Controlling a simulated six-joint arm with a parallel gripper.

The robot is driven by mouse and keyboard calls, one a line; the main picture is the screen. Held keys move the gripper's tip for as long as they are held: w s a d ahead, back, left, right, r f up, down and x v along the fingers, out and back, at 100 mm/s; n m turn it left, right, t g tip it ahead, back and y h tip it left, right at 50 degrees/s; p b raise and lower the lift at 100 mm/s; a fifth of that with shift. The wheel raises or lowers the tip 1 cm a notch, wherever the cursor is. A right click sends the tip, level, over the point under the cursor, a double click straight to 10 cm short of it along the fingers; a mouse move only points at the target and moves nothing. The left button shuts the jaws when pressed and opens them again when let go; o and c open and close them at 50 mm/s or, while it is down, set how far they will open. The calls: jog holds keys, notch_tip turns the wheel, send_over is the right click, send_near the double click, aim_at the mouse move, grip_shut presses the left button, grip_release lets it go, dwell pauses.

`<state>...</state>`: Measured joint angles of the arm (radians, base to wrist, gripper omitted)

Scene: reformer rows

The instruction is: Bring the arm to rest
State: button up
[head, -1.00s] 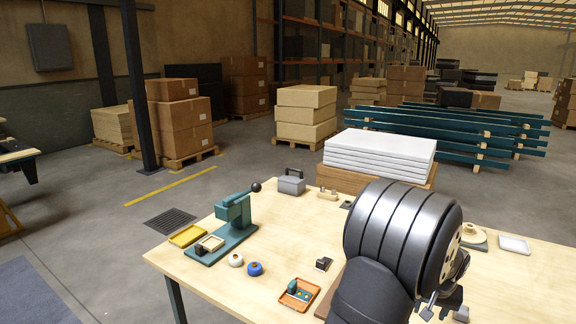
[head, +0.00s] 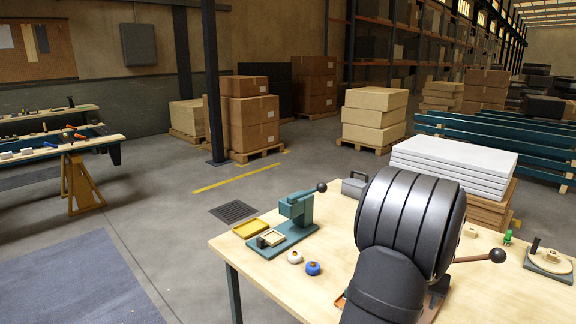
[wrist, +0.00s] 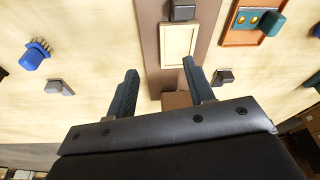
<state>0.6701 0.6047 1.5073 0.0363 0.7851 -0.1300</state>
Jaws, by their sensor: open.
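My gripper (wrist: 161,76) is open in the wrist view, its two dark fingers apart and nothing held between them. Ahead of and partly between the fingers lies a brown board (wrist: 150,35) with a pale framed rectangle (wrist: 179,46) and a dark block (wrist: 183,11) on it. In the head view my dark, rounded arm stands over the wooden table (head: 270,272), and the gripper itself is hidden behind it. Whether the fingers touch anything below cannot be told.
A teal press (head: 298,208) with a yellow tray (head: 250,228) stands at the table's left. White (head: 295,257) and blue (head: 313,269) round pieces lie before it. A black ball-ended lever (head: 497,256) shows right of my arm. An orange tray (wrist: 232,38) lies right of the board.

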jog(key=w+a, duration=0.3)
jog(key=a, duration=0.5)
jog(key=w+a+n, duration=0.1)
jog(key=w+a, duration=0.3)
jog(key=a, duration=0.4)
jog(key=shift+w+r, duration=0.2)
jog(key=shift+r, duration=0.15)
jog(key=o, duration=0.3)
jog(key=shift+d+r, duration=0.1)
jog(key=shift+d, duration=0.05)
jog(key=o, duration=0.8)
jog(key=shift+m+t+h, duration=0.3)
jog(key=shift+m, duration=0.3)
jog(key=d+r, duration=0.1)
jog(key=s+d+r, duration=0.1)
jog(key=d, duration=0.1)
jog(key=s+d+r, duration=0.1)
jog(key=shift+s+d+r, duration=0.2)
jog(key=shift+d+r, duration=0.05)
jog(key=shift+r, duration=0.15)
jog(key=shift+c, duration=0.2)
jog(key=shift+o, duration=0.4)
jog(key=s+d+r+m+h, duration=0.1)
jog(key=s+d+r+m, duration=0.1)
jog(key=s+d+r, duration=0.2)
jog(key=shift+d+r, duration=0.6)
jog(key=shift+d, duration=0.2)
jog(key=x, duration=0.9)
jog(key=shift+d+f, duration=0.25)
jog(key=shift+d, duration=0.1)
